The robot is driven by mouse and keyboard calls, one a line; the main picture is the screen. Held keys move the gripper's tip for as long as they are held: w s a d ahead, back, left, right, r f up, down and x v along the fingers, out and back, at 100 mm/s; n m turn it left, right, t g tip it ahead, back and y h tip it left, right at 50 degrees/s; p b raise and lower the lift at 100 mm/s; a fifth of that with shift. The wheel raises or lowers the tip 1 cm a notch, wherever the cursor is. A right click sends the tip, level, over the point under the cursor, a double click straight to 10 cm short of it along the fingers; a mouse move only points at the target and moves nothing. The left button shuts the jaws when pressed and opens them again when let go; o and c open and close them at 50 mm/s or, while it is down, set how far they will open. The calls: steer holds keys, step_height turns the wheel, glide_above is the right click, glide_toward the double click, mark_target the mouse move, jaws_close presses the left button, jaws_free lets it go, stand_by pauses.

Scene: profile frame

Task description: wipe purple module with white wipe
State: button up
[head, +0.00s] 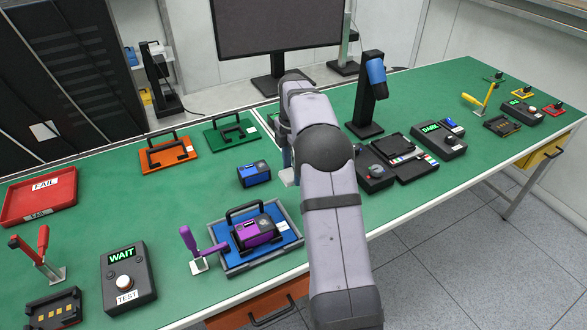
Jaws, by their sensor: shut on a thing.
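The purple module (257,232) sits on the blue floor of a grey-rimmed tray (236,271) at the front middle of the bench. A black handle-like bar stands over or behind it. My gripper (287,164) is beyond and to the right of the module, low over the green bench top and mostly hidden by my own arm. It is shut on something. A small pale patch (290,177) shows at its tip and may be the white wipe; its shape is too hidden to tell. No white wipe shows clearly elsewhere.
A purple lever clamp (199,246) stands at the tray's left. A blue module (254,174) sits between tray and gripper. The WAIT test box (128,277), red FAIL tray (39,197), orange plate (167,154) and green plate (232,134) lie leftward. A black stand (369,100) rises at right.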

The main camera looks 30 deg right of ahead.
steer(key=s+a+r+n+p, duration=0.1)
steer(key=a+r+n+p, duration=0.1)
steer(key=a+r+p, duration=0.9)
steer(key=s+a+f+n, duration=0.2)
steer(key=s+f+n, duration=0.3)
steer(key=s+n, duration=0.1)
steer(key=shift+f+n, duration=0.35)
steer(key=shift+n, duration=0.15)
steer(key=shift+a, duration=0.1)
